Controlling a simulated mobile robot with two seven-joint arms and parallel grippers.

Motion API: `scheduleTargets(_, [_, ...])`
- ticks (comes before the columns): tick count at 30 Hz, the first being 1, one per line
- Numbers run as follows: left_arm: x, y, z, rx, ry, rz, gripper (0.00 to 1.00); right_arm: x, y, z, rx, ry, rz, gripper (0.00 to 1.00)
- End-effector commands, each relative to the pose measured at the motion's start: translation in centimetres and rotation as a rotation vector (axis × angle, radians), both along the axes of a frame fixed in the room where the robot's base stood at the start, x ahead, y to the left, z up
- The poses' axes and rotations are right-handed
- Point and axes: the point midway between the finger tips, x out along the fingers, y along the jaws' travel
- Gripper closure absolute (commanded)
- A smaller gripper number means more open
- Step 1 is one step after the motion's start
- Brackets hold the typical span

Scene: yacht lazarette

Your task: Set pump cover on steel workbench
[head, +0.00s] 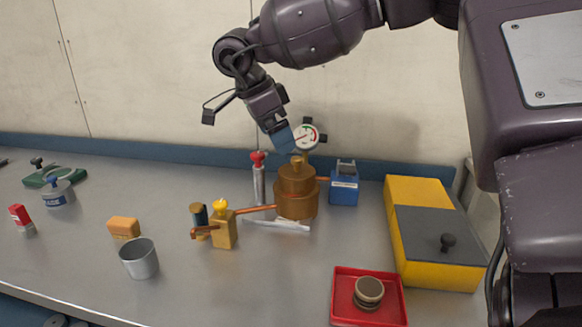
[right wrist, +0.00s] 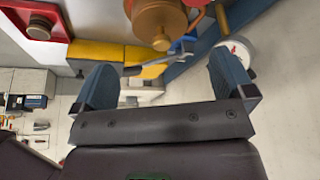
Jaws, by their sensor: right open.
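The brass pump (head: 296,200) stands on the steel workbench (head: 200,290) near the blue back edge. A domed brass cover with a round knob, which I take for the pump cover (head: 296,177), sits on top of it. The knob and brass top also show at the upper middle of the right wrist view (right wrist: 160,25). My right gripper (head: 284,140) is just above the knob, tilted, with blue fingers. In the right wrist view my right gripper (right wrist: 162,66) is open and empty, the knob beyond the fingertips. My left gripper is not in view.
A pressure gauge (head: 307,137) stands right behind the pump. A red-topped cylinder (head: 258,180), blue box (head: 344,185) and brass valve (head: 224,230) with copper pipe crowd it. A yellow case (head: 430,265) and red tray (head: 340,300) are right. The front middle bench is clear.

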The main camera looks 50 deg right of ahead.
Motion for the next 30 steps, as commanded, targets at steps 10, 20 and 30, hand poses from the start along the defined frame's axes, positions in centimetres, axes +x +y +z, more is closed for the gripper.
scheduleTargets(10, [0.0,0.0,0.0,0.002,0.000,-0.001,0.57,-0.6,-0.8,-2.5,0.001,0.002,-0.001,0.00])
scheduleTargets(20, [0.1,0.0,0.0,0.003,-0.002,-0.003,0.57,-1.3,-1.9,-5.5,0.000,0.001,0.000,0.00])
scheduleTargets(30, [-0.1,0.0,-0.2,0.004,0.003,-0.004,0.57,-2.3,-3.1,-9.2,0.001,0.004,-0.001,0.00])
